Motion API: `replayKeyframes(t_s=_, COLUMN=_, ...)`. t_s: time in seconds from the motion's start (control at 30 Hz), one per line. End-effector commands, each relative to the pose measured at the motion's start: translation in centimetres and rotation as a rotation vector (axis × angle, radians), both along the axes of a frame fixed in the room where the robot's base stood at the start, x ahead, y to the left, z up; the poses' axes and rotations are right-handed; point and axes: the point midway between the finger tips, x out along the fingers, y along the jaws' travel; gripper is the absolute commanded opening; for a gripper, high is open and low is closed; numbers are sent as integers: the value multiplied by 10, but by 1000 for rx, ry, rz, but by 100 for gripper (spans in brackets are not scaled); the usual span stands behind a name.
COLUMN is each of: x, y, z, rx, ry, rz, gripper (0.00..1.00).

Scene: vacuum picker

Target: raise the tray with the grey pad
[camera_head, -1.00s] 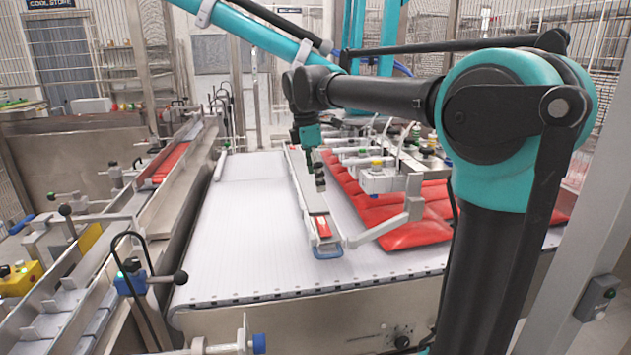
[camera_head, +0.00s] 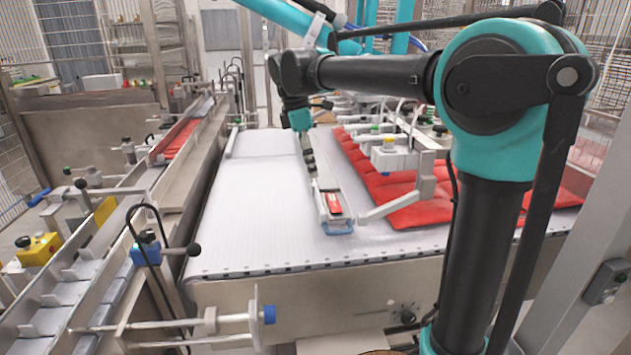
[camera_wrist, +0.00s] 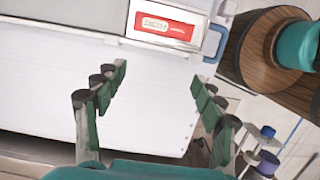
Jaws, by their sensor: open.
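A narrow pale tray lies on the white belt, with a red label (camera_head: 334,202) and a blue handle (camera_head: 338,229) at its near end. In the wrist view the red label (camera_wrist: 162,23) and blue handle (camera_wrist: 214,42) show at the top. Contact with the tray is not visible.
Red packs (camera_head: 385,185) lie to the right of the tray, with a pale metal arm (camera_head: 395,205) between. The white belt (camera_head: 255,205) is clear to the left. A metal rail (camera_head: 175,195) runs along the left, with a blue clamp (camera_head: 146,252) on it.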

Motion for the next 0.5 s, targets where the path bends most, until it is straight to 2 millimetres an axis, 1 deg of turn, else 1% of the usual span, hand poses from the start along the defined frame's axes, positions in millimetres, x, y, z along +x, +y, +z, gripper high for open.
replayKeyframes(t_s=0.03, x=-4, y=15, z=-5, rx=-14, ry=-3, rz=7, gripper=59)
replayKeyframes(t_s=0.1, x=-9, y=30, z=-11, rx=-29, ry=-8, rz=6, gripper=50)
replayKeyframes(t_s=0.2, x=-14, y=42, z=-16, rx=-43, ry=-13, rz=2, gripper=38)
replayKeyframes(t_s=0.27, x=-15, y=44, z=-19, rx=-47, ry=-15, rz=1, gripper=30)
replayKeyframes(t_s=0.37, x=-14, y=42, z=-28, rx=-47, ry=-15, rz=-2, gripper=18)
replayKeyframes(t_s=0.5, x=-13, y=36, z=-50, rx=-47, ry=-14, rz=-3, gripper=1)
